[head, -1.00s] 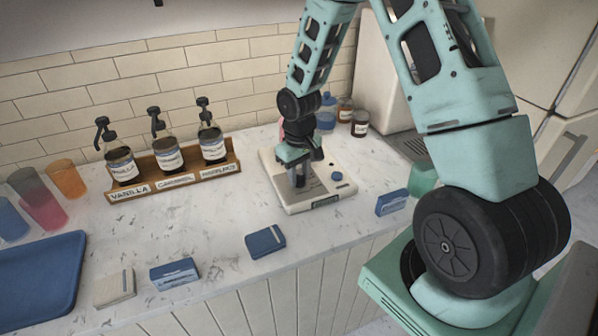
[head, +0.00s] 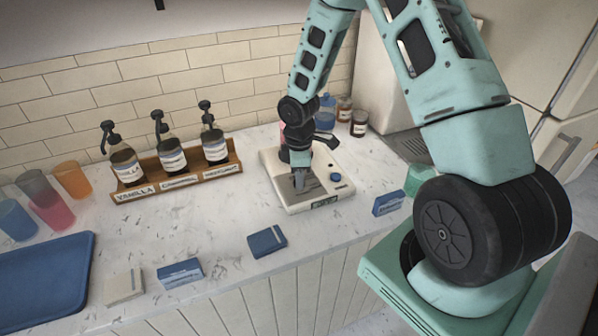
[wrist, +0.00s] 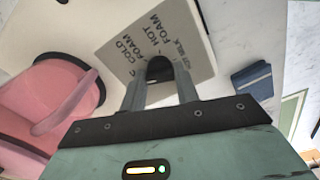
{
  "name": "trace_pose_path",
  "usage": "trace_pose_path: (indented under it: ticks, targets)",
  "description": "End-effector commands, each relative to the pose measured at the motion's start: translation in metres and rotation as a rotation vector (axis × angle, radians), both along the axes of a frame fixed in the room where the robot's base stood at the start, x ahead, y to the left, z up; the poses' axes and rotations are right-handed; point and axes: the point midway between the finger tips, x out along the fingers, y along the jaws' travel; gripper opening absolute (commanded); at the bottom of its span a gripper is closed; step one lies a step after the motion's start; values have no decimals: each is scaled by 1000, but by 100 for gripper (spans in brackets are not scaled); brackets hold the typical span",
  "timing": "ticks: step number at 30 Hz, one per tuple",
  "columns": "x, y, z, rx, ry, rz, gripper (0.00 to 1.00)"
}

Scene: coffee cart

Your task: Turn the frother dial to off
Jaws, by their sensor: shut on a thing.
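The frother (head: 279,183) is a low, cream-coloured unit on the counter with a grey label plate, a blue round button (head: 336,177) and a small front display (head: 324,203). My gripper (head: 299,184) points down over the plate. In the wrist view my gripper (wrist: 160,88) is shut on the dark frother dial (wrist: 159,68), which sits between its fingertips. The grey label plate (wrist: 150,35) around the dial reads COLD FOAM, HOT FOAM and HOT MILK. Where the dial's pointer stands is hidden by the fingers.
A pink pitcher (wrist: 45,105) stands close beside my gripper in the wrist view. A wooden rack (head: 180,181) with syrup bottles is to the left. Jars (head: 359,124) stand behind.

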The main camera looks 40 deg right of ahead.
Motion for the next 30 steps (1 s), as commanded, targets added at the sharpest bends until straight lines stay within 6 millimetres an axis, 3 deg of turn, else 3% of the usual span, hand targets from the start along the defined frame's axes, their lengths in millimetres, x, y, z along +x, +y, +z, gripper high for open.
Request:
trace_pose_path:
  ticks: [12, 30]
  targets:
    - [3, 0, 3, 0, -8, 260, 8]
    - [3, 0, 2, -1, -7, 331, 8]
